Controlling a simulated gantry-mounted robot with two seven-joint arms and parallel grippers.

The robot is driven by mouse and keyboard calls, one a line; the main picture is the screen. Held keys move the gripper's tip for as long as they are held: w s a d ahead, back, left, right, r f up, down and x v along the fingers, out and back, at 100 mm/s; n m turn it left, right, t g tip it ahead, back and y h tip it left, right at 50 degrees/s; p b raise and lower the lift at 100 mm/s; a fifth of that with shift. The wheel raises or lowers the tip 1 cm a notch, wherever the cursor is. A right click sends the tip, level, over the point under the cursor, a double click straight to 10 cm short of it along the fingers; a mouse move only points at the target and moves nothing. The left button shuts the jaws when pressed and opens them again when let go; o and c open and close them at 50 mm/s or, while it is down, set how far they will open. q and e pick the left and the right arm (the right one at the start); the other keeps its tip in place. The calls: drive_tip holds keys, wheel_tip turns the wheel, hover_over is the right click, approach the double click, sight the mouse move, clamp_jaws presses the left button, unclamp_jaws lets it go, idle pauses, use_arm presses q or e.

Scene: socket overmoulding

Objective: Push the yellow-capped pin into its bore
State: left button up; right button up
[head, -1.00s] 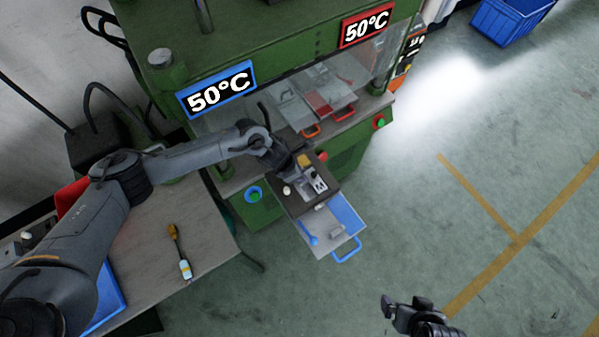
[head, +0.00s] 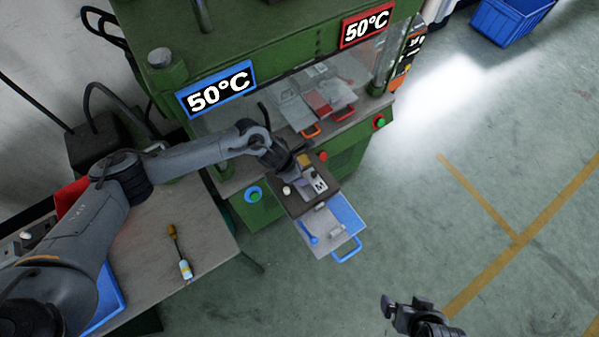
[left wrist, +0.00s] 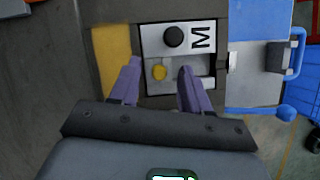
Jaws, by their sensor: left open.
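The yellow-capped pin (left wrist: 159,72) shows in the left wrist view on a light metal plate (left wrist: 206,64) marked with a black M. A black round knob or pin (left wrist: 174,36) is beside it. My left gripper (left wrist: 160,67) is open, its two purple fingers to either side of the yellow cap in the picture. I cannot tell the height gap between the fingers and the plate, or how deep the pin is in its bore. In the head view the left gripper (head: 298,172) is over the mould at the press front. My right gripper (head: 390,306) hangs over the floor, its jaws unclear.
The slide-out tray (head: 325,238) with a blue handle (head: 347,250) extends in front of the green press (head: 270,212). A yellow block (left wrist: 112,58) lies beside the plate. A brush (head: 179,252) lies on the left table.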

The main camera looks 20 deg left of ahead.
use_arm(q)
drive_tip(key=v, duration=1.1)
drive_tip(key=shift+f, duration=0.1)
